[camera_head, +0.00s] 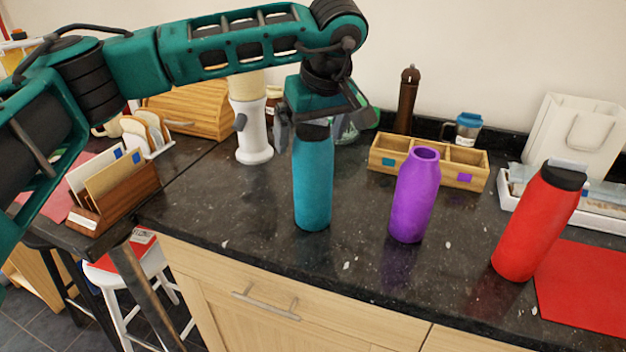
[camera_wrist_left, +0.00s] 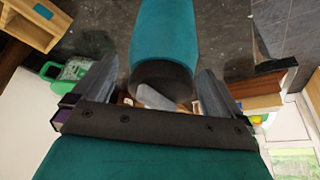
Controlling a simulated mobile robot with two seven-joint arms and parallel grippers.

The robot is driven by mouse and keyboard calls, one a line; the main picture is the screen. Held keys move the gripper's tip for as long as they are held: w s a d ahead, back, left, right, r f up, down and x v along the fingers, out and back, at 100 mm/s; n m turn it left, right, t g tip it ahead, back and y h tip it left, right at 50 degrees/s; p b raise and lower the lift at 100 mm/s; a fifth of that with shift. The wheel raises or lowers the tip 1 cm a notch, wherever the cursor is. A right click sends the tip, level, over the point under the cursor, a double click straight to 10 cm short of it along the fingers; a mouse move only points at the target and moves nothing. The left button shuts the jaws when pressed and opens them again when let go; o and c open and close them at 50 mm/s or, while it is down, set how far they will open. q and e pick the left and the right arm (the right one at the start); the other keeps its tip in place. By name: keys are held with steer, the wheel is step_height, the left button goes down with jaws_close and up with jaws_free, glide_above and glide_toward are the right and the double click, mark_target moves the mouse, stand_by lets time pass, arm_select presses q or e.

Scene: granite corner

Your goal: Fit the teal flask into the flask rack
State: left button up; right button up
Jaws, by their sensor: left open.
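The teal flask (camera_head: 313,182) stands upright on the dark granite counter, its dark cap at the top. My left gripper (camera_head: 312,128) is above it, with its open fingers on either side of the cap. In the left wrist view the flask (camera_wrist_left: 163,35) lies between the two grey fingers (camera_wrist_left: 168,98), with gaps at both sides. The wooden flask rack (camera_head: 428,163) stands further back to the right, with a teal square on its left compartment and a purple square on its right one. My right gripper is not in view.
A purple flask (camera_head: 414,195) stands in front of the rack. A red flask (camera_head: 537,222) stands near a red mat (camera_head: 585,285). A pepper mill (camera_head: 406,100) and a blue-lidded cup (camera_head: 467,129) are behind the rack. A white grinder (camera_head: 250,125) stands left of the teal flask.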

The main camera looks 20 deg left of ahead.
arm_select(q)
steer(key=shift+c, duration=0.3)
steer(key=c, duration=1.7)
steer(key=shift+r, duration=0.15)
